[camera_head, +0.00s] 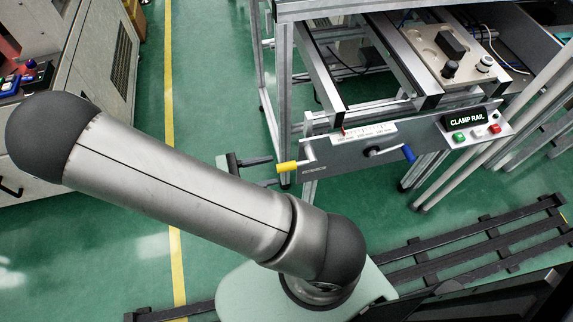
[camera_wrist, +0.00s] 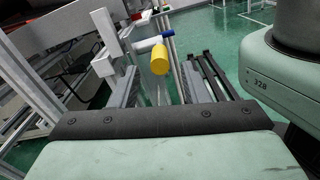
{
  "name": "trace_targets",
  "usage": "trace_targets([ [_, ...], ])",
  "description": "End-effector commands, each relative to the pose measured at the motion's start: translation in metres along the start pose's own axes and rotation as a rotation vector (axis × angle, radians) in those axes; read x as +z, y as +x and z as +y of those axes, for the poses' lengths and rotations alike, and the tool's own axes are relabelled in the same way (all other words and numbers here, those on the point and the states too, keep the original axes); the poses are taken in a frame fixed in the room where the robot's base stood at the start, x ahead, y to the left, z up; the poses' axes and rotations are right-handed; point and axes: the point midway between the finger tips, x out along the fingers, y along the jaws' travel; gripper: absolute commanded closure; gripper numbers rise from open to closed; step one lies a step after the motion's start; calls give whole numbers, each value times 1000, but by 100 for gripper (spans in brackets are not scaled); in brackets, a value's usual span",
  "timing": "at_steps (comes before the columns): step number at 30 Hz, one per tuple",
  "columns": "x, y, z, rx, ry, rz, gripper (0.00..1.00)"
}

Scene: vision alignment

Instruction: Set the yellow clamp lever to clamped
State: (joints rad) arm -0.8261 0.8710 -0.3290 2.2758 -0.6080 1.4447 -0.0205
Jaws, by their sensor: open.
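The yellow clamp lever (camera_head: 288,167) has a yellow grip on a pale crank arm at the left end of the grey rail panel (camera_head: 345,150). Its grip points left in the head view, toward my gripper. My gripper (camera_head: 270,171) is open and empty, with its dark fingers just left of the grip. In the wrist view the yellow grip (camera_wrist: 159,60) appears end-on, centred between the two finger tips. Contact is not visible, and I cannot tell how far the grip lies between the fingers. No lever position marking is readable.
A "CLAMP RAIL" sign (camera_head: 466,118) stands above green (camera_head: 459,137) and red (camera_head: 494,129) buttons. Aluminium frame bars stand behind. Green floor is open to the left.

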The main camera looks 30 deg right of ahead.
Motion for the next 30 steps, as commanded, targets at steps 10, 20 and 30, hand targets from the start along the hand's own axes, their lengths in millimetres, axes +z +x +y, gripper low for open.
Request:
trace_targets([
  [10, 0, 51, 0, -1, 0, -1, 59],
  [20, 0, 56, 0, -1, 0, 1, 59],
  [30, 0, 56, 0, -1, 0, 0, 100],
])
